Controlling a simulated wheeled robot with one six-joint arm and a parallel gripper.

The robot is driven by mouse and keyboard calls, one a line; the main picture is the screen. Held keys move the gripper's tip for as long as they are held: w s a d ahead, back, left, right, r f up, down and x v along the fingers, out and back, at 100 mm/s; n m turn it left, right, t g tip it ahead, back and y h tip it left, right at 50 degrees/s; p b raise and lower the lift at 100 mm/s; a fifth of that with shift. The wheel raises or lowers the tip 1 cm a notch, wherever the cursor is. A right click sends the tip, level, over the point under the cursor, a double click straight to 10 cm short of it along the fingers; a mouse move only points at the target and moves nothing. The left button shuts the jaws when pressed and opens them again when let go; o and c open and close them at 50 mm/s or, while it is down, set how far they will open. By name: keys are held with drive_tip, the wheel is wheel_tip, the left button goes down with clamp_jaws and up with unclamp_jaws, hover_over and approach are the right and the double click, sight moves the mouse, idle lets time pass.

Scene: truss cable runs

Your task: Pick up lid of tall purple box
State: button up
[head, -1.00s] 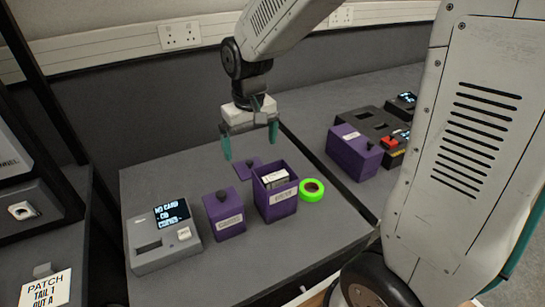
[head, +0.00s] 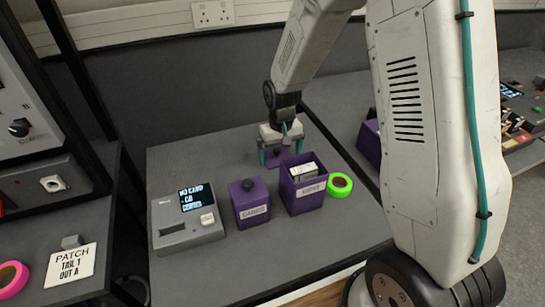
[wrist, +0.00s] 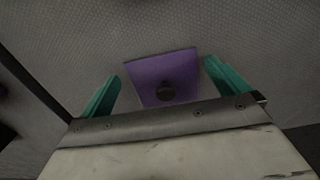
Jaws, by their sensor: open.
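The tall purple box (head: 305,203) stands open on the grey table, with white items inside its top and a label on its front. Its purple lid (head: 272,158) lies flat on the table behind the box, partly hidden by my gripper and the box. In the wrist view the lid (wrist: 150,72) is a purple square with a dark round knob (wrist: 166,91). My gripper (head: 281,155) is open and empty, pointing down over the lid. In the wrist view its teal fingers (wrist: 165,88) stand on either side of the lid, apart from it.
A shorter purple box (head: 251,208) with a knobbed lid stands left of the tall box. A grey device with a screen (head: 186,222) is farther left. A green tape roll (head: 339,186) lies close to the tall box's right side. The table's back left is clear.

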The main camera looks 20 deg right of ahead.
drive_tip(key=shift+f, duration=0.45)
drive_tip(key=shift+c, duration=0.3)
drive_tip(key=shift+a, duration=0.1)
drive_tip(key=c, duration=0.8)
drive_tip(key=shift+o, duration=0.2)
drive_tip(key=shift+r, duration=0.1)
